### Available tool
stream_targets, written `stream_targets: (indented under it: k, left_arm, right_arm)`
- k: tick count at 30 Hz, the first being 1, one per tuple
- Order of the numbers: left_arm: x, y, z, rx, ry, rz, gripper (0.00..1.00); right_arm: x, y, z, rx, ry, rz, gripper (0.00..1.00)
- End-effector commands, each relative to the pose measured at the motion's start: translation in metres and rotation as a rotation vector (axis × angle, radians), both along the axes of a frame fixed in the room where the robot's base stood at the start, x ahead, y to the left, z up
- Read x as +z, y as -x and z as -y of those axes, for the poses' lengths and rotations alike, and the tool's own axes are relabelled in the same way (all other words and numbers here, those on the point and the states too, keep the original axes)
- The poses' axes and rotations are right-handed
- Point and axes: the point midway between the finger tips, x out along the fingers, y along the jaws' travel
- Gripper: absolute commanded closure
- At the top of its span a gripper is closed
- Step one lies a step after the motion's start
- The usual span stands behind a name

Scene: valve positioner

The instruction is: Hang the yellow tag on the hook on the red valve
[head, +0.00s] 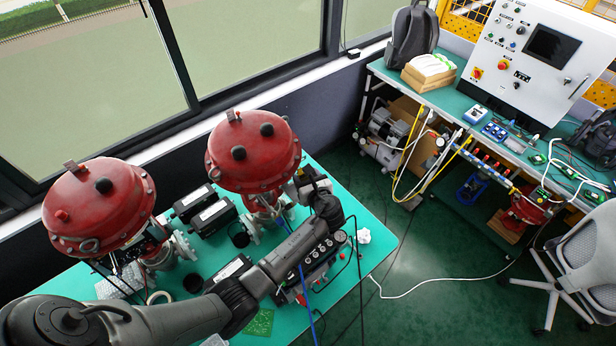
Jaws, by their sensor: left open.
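Two red valves with domed tops stand on the green table: one at the left (98,205) and one in the middle (253,155). A small metal ring (88,246) shows on the lower rim of the left valve. I cannot make out a hook for certain on either valve. I cannot make out the yellow tag. My left arm reaches across the table from the lower left. My left gripper (306,183) is open, just right of the middle valve and partly hidden by its own wrist. Whether it touches anything cannot be told. My right gripper is out of view.
Windows stand behind. A workbench (450,105) with a control panel (530,55) and a chair (585,255) are at right.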

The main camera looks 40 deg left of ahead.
Motion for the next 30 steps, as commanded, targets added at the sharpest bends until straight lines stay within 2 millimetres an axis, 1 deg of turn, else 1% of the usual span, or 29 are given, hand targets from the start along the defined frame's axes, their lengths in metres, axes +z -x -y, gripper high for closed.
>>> stream_targets:
  k: [1, 2, 5, 6, 8, 9, 11, 15, 21, 24, 30]
  left_arm:
    - [-0.005, 0.006, -0.009, 0.024, -0.002, -0.011, 0.26]
    - [-0.005, 0.006, -0.009, 0.024, -0.003, -0.01, 0.26]
    - [-0.004, 0.007, -0.007, 0.024, -0.003, -0.01, 0.28]
    - [-0.003, 0.008, -0.004, 0.023, -0.003, -0.01, 0.3]
    - [-0.002, 0.01, 0.002, 0.022, -0.004, -0.008, 0.29]
    - [0.0, 0.012, 0.007, 0.021, -0.004, -0.008, 0.25]
    - [0.002, 0.016, 0.017, 0.02, -0.001, -0.005, 0.25]
    - [0.01, 0.025, 0.045, 0.012, 0.001, -0.002, 0.25]
    - [0.021, 0.038, 0.082, 0.006, 0.003, 0.001, 0.25]
    - [0.026, 0.044, 0.097, 0.003, 0.005, 0.003, 0.25]
    - [0.032, 0.051, 0.116, 0.0, 0.004, 0.003, 0.25]
  right_arm:
    - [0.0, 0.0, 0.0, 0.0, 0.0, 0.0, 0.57]
    - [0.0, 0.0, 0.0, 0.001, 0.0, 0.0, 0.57]
    - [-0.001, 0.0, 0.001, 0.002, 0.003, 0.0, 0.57]
    - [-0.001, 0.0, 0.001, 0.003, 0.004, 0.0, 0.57]
    - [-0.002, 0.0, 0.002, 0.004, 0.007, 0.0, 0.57]
    - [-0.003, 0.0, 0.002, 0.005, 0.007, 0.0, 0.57]
    - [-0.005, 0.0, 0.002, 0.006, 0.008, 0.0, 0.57]
    - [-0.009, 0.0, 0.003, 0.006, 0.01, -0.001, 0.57]
    - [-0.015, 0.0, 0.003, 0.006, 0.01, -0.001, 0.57]
    - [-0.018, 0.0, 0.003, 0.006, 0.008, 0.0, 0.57]
    - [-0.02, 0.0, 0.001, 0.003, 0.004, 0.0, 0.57]
